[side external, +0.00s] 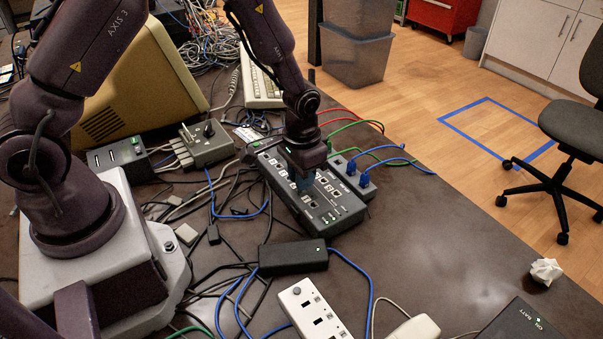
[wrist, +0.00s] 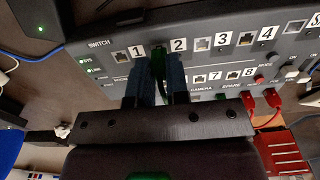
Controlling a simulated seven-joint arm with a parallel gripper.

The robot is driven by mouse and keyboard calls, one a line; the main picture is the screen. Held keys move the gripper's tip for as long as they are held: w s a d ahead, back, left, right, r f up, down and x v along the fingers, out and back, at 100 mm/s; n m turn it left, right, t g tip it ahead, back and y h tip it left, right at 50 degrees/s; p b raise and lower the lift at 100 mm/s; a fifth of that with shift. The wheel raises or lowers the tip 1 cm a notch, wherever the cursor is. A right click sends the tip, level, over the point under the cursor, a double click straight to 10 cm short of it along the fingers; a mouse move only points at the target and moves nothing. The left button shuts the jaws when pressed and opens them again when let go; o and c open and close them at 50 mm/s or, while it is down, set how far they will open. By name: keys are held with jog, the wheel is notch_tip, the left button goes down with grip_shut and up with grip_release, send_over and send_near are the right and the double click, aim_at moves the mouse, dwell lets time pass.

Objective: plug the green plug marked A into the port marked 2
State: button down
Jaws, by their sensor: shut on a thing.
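The dark switch (wrist: 100,46) fills the upper part of the wrist view, with labels 1 to 4 along its upper row. My gripper (wrist: 160,72) is shut on the green plug (wrist: 158,64), which shows between its blue fingers. The plug's front end is at the spot left of the label 2 (wrist: 178,45) and covers port 2. I cannot tell how deep it sits. The plug's A mark is hidden. In the side view my gripper (side external: 304,182) is low over the switch (side external: 337,211), and the plug is hidden.
Open ports 1 (wrist: 120,57) and 3 (wrist: 203,44) flank the plug. Red plugs (wrist: 272,98) stick out at the lower right. Blue plugs (side external: 364,180) stand in a box behind the switch. A black power brick (side external: 293,257) and a white power strip (side external: 313,312) lie in front.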

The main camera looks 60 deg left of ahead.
jog(key=shift+f, duration=0.15)
jog(key=c, duration=1)
grip_release()
jog(key=shift+c, duration=0.2)
notch_tip(320, 180, up, 13)
jog(key=s+r+t, duration=0.5)
jog(key=s+r, duration=1.1)
jog(key=s, duration=0.1)
jog(key=shift+s+a+t, duration=0.3)
jog(key=shift+a, duration=0.1)
